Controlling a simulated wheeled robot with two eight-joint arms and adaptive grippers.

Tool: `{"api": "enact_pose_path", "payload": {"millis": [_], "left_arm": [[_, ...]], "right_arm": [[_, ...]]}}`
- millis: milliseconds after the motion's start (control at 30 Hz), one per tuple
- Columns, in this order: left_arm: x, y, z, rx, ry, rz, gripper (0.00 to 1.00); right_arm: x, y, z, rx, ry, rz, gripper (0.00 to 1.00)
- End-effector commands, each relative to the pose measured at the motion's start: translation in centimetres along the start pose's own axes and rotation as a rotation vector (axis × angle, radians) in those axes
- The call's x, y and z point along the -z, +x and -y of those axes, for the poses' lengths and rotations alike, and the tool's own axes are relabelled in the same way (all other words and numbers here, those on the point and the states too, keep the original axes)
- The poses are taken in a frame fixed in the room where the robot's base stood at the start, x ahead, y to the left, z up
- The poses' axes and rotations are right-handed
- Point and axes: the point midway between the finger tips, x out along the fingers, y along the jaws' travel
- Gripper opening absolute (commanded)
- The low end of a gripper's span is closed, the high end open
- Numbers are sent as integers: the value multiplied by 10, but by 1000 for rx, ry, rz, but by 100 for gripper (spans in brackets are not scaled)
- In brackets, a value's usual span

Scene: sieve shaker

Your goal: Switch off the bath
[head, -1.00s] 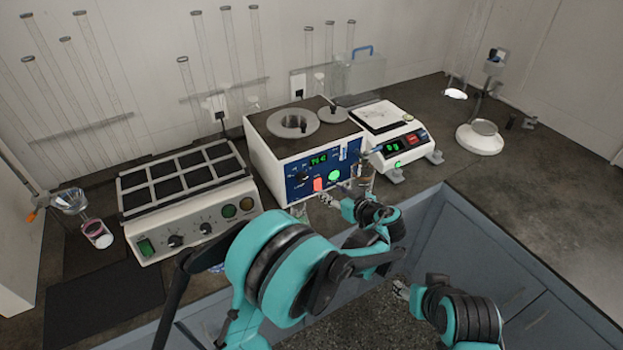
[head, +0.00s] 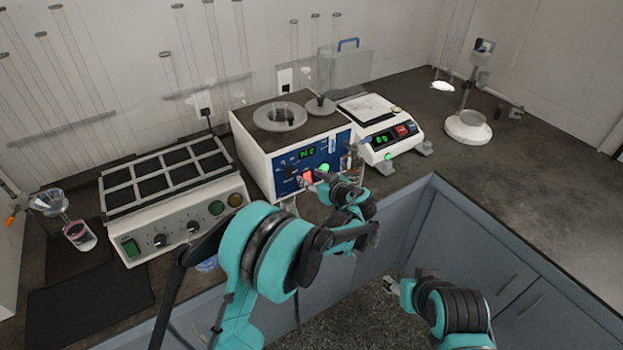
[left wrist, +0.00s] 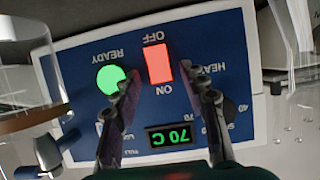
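The bath (head: 257,152) is a white box with a round opening on top and a blue front panel. In the left wrist view its red rocker switch (left wrist: 158,64) is lit, between upside-down OFF and ON labels. The green READY light (left wrist: 110,79) is lit and the display (left wrist: 171,136) reads 70 C. My left gripper (head: 316,181) is at the panel, just in front of the switch. Its fingers (left wrist: 160,78) are apart, one on each side of the switch; contact cannot be told. My right gripper (head: 390,286) is low, in front of the cabinets, partly hidden.
A hotplate block (head: 165,190) stands left of the bath, and a balance (head: 380,128) stands close on its right. A funnel stand with a pink-filled beaker (head: 80,235) is at far left. A white-based stand (head: 468,126) is at right. The right counter is mostly clear.

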Motion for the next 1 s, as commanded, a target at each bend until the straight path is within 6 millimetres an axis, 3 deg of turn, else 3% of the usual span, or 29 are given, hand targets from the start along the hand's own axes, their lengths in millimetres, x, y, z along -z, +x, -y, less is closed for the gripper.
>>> {"api": "enact_pose_path", "payload": {"millis": [33,133,167,367,500,733,1000], "left_arm": [[0,0,0,0,0,0,30],[0,0,0,0,0,0,4],[0,0,0,0,0,0,0],[-3,0,0,0,0,-16,0],[-10,1,0,0,2,-119,0],[-11,-1,0,0,0,-279,0],[-11,-1,0,0,0,-296,0]], "right_arm": [[0,0,0,0,0,0,53],[0,0,0,0,0,0,53],[0,0,0,0,0,0,53],[-2,3,0,0,0,0,53],[-11,15,0,0,0,0,53],[-9,12,0,0,0,0,53],[-9,12,0,0,0,0,53]]}}
